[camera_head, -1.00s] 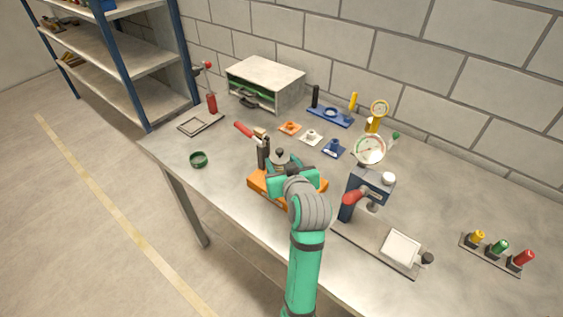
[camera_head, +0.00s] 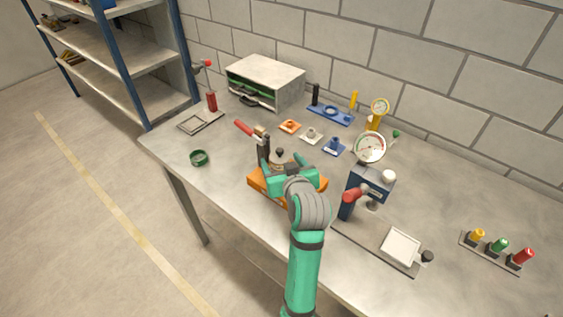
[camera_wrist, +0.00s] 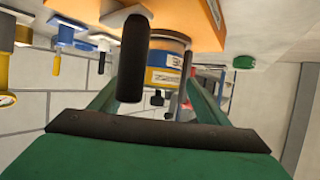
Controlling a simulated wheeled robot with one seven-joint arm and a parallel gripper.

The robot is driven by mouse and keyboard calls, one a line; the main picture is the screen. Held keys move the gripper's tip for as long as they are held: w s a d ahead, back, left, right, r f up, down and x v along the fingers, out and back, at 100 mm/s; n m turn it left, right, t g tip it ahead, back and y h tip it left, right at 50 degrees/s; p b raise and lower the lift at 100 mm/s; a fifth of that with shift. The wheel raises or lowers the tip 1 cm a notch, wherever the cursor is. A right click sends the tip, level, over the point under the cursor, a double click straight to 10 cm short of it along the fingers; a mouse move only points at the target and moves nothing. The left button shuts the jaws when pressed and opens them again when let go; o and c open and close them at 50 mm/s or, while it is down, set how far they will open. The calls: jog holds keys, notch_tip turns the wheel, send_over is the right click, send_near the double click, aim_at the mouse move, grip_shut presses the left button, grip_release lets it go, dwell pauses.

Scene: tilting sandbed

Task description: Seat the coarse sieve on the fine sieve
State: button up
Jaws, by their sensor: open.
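A round stack with a pale metal lid and dark knob (camera_head: 280,156) stands on an orange base (camera_head: 257,181), partly hidden by my gripper (camera_head: 287,172). In the wrist view, which is upside down, the stack shows a blue-banded ring (camera_wrist: 166,59) close to the orange base (camera_wrist: 200,22) and an orange-banded ring (camera_wrist: 163,77) beyond it. I cannot tell for sure which ring is the coarse sieve and which the fine, or how they are seated. My gripper is open, its green fingers (camera_wrist: 153,92) spread to either side of the stack. Contact is not visible.
A black upright handle (camera_wrist: 133,58) stands close to the stack, with a red-handled lever (camera_head: 244,130) beside it. A press with a dial gauge (camera_head: 369,149) stands right.

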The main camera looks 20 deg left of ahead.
jog(key=v, duration=1.1)
jog(key=shift+w, duration=0.1)
